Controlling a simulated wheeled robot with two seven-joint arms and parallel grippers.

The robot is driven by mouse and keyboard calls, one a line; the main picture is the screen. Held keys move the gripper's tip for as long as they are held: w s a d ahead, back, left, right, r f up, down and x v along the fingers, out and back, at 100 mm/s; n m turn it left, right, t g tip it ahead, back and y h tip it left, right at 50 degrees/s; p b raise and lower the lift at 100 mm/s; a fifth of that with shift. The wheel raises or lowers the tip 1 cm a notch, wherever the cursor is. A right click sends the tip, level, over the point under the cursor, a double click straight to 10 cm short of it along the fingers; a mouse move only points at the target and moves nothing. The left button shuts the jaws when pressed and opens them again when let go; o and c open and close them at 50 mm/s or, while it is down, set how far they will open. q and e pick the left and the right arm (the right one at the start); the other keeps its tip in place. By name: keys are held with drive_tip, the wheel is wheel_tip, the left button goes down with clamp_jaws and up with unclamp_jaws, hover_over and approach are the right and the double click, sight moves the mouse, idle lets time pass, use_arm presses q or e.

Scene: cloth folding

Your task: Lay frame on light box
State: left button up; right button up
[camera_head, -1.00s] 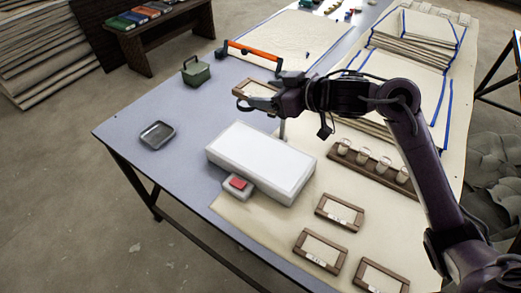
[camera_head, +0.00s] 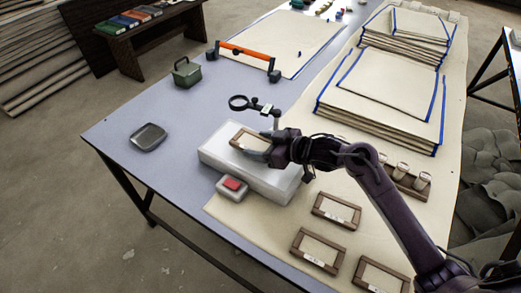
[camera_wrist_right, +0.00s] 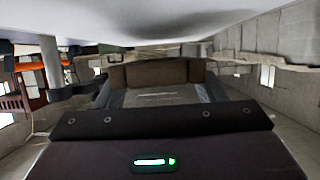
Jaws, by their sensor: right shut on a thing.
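My right gripper (camera_head: 262,150) is shut on a small wooden frame (camera_head: 240,134). The frame is over the back left part of the white light box (camera_head: 222,161). I cannot tell whether it touches the top. In the right wrist view the frame's brown edge (camera_wrist_right: 160,73) shows in front of the gripper, and a pale surface fills the top of the picture. The gripper and forearm hide part of the box's right side. Three more wooden frames (camera_head: 337,222) lie on the cream sheet in front. My left gripper is not in view.
A red-button switch (camera_head: 232,184) is at the box's front left. A magnifier on a stand (camera_head: 240,103) rises behind the box. A grey tray (camera_head: 148,138) and green tin (camera_head: 187,73) stand left. A jar rack (camera_head: 410,182) and cloth stacks (camera_head: 385,95) are right.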

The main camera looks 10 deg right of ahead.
drive_tip(key=shift+f, duration=1.2)
drive_tip(key=o, duration=1)
drive_tip(key=shift+f, duration=0.15)
drive_tip(key=shift+r, duration=0.25)
drive_tip(key=v, duration=1.2)
